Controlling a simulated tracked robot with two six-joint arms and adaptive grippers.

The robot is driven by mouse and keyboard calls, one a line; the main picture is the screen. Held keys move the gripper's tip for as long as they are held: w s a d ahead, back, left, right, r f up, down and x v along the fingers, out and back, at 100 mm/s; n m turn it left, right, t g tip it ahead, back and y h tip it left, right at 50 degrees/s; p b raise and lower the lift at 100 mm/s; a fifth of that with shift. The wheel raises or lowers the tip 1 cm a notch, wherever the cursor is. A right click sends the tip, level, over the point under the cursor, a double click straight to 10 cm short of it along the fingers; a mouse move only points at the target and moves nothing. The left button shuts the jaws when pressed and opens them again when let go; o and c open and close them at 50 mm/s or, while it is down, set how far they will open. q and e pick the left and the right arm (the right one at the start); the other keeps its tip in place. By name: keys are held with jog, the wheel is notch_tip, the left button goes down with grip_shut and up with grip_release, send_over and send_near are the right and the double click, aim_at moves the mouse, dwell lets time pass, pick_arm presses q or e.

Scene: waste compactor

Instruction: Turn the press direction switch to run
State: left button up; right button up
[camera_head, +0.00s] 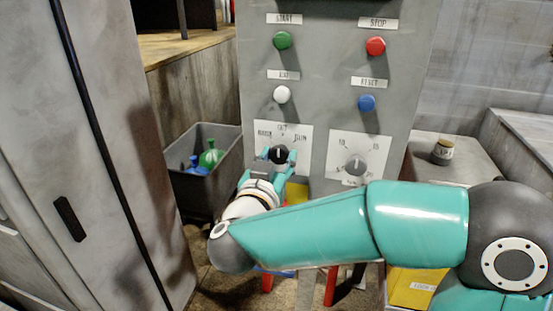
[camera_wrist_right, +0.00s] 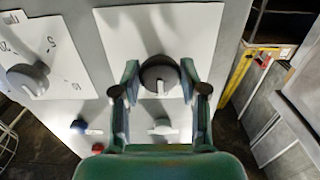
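The switch is a round black knob (camera_head: 279,154) with a white pointer mark, on a white plate (camera_head: 298,134) at the lower left of the grey panel. The plate has small labels left, above and right of the knob, too blurred to read surely. The pointer stands about upright, toward the middle label. In the right wrist view, the knob (camera_wrist_right: 160,75) sits between the fingers of my right gripper (camera_wrist_right: 160,88). The fingers are open, one on each side, with a narrow gap showing. In the head view, my right gripper (camera_head: 279,158) reaches the knob from below. My left gripper is out of view.
A second, grey knob (camera_head: 355,166) sits right of the switch. Green (camera_head: 282,40), red (camera_head: 375,46), white (camera_head: 281,94) and blue (camera_head: 366,102) buttons are above. A dark bin (camera_head: 225,140) with bottles stands left. A jar (camera_head: 443,151) stands on a ledge at right.

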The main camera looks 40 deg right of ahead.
jog(key=shift+a, duration=0.1)
jog(key=c, duration=0.3)
jog(key=shift+f+m+b, duration=0.15)
jog(key=shift+m+b, duration=0.65)
jog(key=shift+b, duration=0.2)
jog(key=shift+c, duration=0.2)
jog(key=m+b, duration=0.4)
jog(key=shift+m+b, duration=1.75)
jog(key=shift+m, duration=0.45)
jog(key=o, duration=1.1)
jog(key=shift+d, duration=0.2)
jog(key=shift+o, duration=0.2)
jog(key=shift+a, duration=0.1)
